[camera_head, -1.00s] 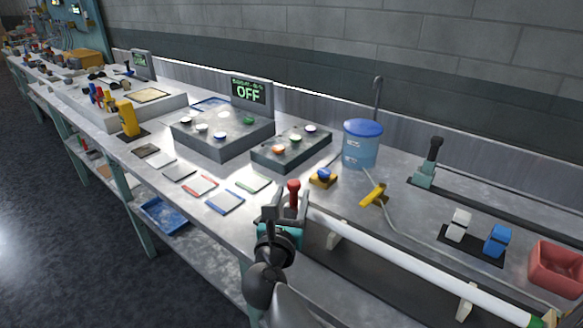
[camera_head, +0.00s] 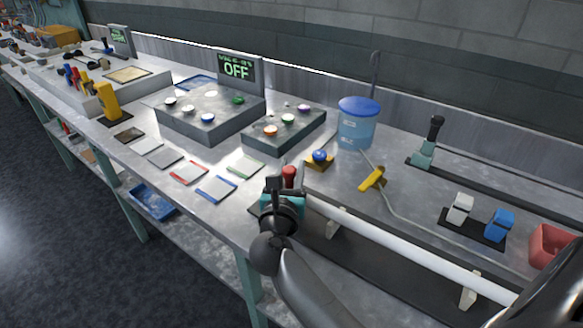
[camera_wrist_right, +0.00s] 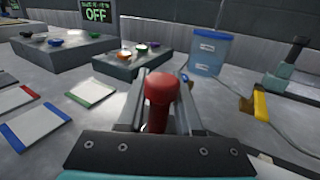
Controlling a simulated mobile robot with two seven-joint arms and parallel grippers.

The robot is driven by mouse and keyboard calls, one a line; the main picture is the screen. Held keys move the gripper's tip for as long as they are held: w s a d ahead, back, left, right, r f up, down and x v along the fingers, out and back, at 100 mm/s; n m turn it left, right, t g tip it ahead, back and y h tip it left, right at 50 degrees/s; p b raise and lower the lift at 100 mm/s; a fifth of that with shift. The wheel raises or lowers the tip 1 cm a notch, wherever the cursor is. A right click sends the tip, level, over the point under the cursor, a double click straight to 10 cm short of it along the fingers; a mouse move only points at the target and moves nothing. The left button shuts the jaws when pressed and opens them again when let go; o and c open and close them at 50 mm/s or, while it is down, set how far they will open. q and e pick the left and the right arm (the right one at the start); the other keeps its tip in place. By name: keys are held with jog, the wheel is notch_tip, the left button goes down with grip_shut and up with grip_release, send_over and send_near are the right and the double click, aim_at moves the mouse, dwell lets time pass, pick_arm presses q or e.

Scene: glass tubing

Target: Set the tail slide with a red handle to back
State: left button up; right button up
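The red handle (camera_head: 289,177) of the tail slide stands upright near the bench's front edge, at the left end of a long white tube (camera_head: 400,247). The slide's base is mostly hidden by my gripper and wrist. My right gripper (camera_head: 286,187) is at the handle, with one finger on each side of it. In the right wrist view the red handle (camera_wrist_right: 161,95) rises between the two fingers, and its knob covers the gap near the fingertips. I cannot tell whether the fingers touch it. My left gripper is not in view.
A teal slide with a black handle (camera_head: 428,143) sits on a dark rail behind. A yellow lever (camera_head: 372,179), blue knob (camera_head: 320,156) and blue-lidded container (camera_head: 358,122) stand behind the red handle. Colour-edged plates (camera_head: 217,188) lie to its left.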

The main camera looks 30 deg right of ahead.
grip_shut()
jog(key=shift+r, duration=0.1)
